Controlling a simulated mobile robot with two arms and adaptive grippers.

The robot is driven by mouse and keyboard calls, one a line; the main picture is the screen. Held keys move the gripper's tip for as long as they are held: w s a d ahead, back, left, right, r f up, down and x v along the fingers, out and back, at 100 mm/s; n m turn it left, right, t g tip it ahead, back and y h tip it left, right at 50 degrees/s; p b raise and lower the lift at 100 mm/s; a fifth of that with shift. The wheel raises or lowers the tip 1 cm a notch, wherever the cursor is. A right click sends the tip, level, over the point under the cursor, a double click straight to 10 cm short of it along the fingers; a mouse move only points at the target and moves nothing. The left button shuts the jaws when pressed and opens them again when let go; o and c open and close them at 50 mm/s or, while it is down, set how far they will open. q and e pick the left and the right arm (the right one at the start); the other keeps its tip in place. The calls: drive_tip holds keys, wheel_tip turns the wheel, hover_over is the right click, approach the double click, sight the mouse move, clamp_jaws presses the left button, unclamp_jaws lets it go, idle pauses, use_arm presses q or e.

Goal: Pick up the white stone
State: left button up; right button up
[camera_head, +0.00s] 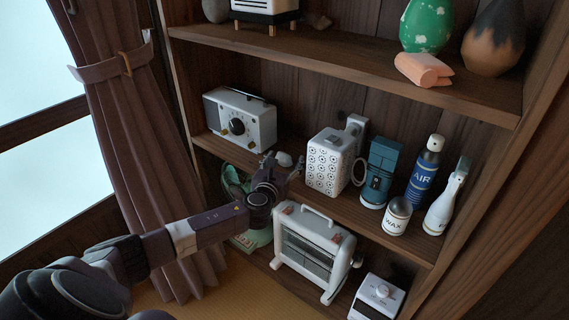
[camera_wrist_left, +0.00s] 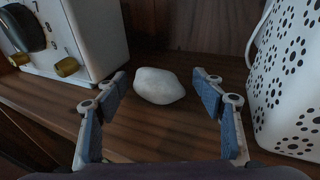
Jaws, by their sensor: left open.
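The white stone (camera_wrist_left: 159,86) is a smooth, rounded lump lying on the wooden middle shelf. In the left wrist view it sits between and just beyond the fingertips of my left gripper (camera_wrist_left: 160,92), which is open and empty with blue-grey pads. In the head view the white stone (camera_head: 284,159) shows small just behind my left gripper (camera_head: 285,170), between the radio and the white patterned container, partly hidden by the gripper. My right gripper is not in view.
The white radio (camera_head: 240,119) stands left of the stone, and it also shows in the left wrist view (camera_wrist_left: 95,40). The white patterned container (camera_head: 329,163) stands close on the right. A white heater (camera_head: 312,250) is below the shelf.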

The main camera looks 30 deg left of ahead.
use_arm(q)
drive_tip(key=shift+w, duration=0.15)
drive_tip(key=shift+a, duration=0.1)
drive_tip(key=c, duration=1.3)
drive_tip(key=shift+r, duration=0.1)
